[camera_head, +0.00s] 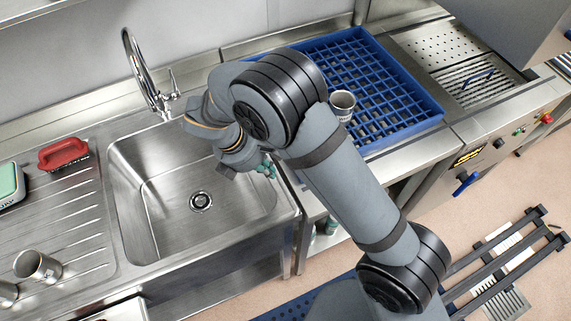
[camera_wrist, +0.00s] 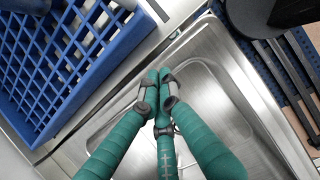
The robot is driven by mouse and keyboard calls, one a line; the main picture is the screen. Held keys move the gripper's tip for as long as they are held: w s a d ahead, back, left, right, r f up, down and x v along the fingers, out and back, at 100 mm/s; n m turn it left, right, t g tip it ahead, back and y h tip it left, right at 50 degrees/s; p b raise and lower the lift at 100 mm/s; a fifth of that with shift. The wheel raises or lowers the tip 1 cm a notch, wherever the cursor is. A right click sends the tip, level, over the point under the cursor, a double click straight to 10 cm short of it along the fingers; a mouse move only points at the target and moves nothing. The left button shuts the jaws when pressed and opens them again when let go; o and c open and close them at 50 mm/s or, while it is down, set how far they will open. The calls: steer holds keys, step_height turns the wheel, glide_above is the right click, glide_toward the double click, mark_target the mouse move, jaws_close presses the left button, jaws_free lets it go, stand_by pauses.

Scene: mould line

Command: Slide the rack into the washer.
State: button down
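The blue grid rack (camera_head: 412,80) lies on the steel counter between the sink and the washer (camera_head: 463,150). A metal cup (camera_head: 343,104) stands in the rack, partly behind my arm. My arm also hides the rack's near left part. The rack shows at the left in the wrist view (camera_wrist: 60,62). My gripper (camera_head: 266,168) is over the right side of the sink, left of the rack and apart from it. In the wrist view its green fingers (camera_wrist: 158,76) come together at the tips, with nothing visible between them.
The sink basin (camera_head: 170,205) has a tall tap (camera_head: 141,72) behind it. On the left drainboard (camera_head: 60,225) are a red brush (camera_head: 63,154), a green-topped item (camera_head: 8,182) and metal cups (camera_head: 37,266). A grey hood (camera_head: 510,28) is above the washer bed, which looks empty of racks.

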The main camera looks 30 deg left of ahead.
steer(key=shift+x, duration=0.95)
steer(key=w+d+p, duration=0.2)
steer(key=w, duration=0.1)
steer(key=shift+w+d+f, duration=0.1)
steer(key=shift+w+d, duration=0.05)
